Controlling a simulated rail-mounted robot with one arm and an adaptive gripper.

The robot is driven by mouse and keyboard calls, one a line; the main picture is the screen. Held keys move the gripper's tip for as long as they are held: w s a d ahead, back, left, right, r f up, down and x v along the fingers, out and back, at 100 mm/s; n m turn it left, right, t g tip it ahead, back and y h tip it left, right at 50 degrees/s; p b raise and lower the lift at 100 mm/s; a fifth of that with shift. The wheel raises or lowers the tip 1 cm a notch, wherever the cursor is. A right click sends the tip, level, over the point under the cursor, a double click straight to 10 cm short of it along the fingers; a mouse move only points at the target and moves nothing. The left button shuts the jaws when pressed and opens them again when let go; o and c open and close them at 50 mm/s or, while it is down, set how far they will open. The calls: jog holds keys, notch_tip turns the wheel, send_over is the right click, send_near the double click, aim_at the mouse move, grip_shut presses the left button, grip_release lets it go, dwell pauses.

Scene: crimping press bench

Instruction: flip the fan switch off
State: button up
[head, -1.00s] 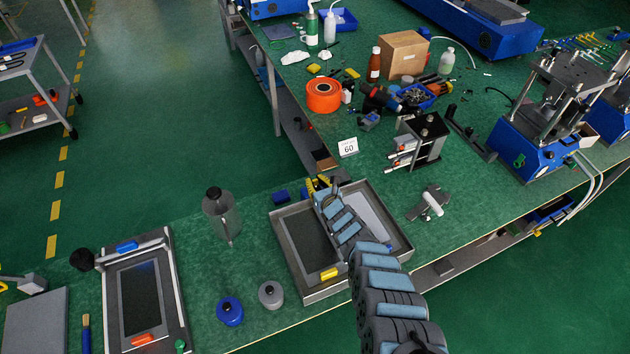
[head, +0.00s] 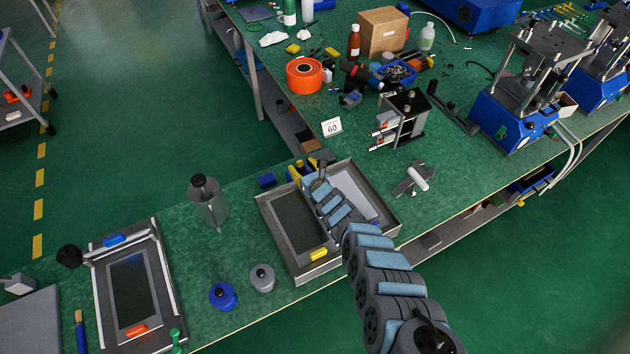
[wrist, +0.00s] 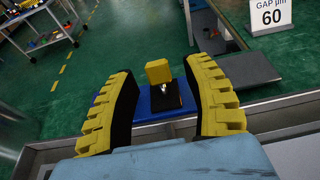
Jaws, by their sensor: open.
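The fan switch (wrist: 160,88) shows in the wrist view as a yellow cap on a short metal stem, rising from a black plate on a blue base. My gripper (wrist: 163,95) is open, with one yellow ribbed finger on each side of the switch in the picture. Neither finger appears to touch the cap; how far ahead it is I cannot tell. The left finger hides part of the blue base. In the head view my gripper (head: 308,168) is at the back edge of the grey tray. A blue block (head: 266,180) beside it may be the switch's base.
The grey tray (head: 287,272) lies under my arm. A "60" sign (head: 332,127) stands behind my gripper, also at the wrist view's upper right (wrist: 270,15). A clear bottle (head: 208,205) stands to the left. The bench's back edge is close by, with floor beyond.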

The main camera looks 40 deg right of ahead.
aim_at(301, 165)
jog(key=shift+s+a+r, duration=0.2)
jog(key=shift+s, duration=0.45)
jog(key=shift+s+r, duration=0.25)
jog(key=shift+r, duration=0.2)
jog(key=shift+s+a, duration=0.3)
jog(key=shift+s, duration=0.65)
jog(key=shift+s+a+r, duration=0.25)
jog(key=shift+s+r, duration=0.1)
jog(key=shift+s, duration=0.2)
jog(key=shift+v, duration=0.8)
jog(key=shift+s+a+r, duration=0.15)
jog(key=shift+s+r, duration=0.05)
jog(key=shift+s, duration=0.35)
jog(key=shift+s+a+r, duration=0.1)
jog(key=shift+s+a, duration=0.05)
jog(key=shift+s, duration=0.5)
jog(key=shift+s+a+r, duration=0.25)
jog(key=shift+s+a, duration=0.05)
jog(key=shift+s, duration=0.3)
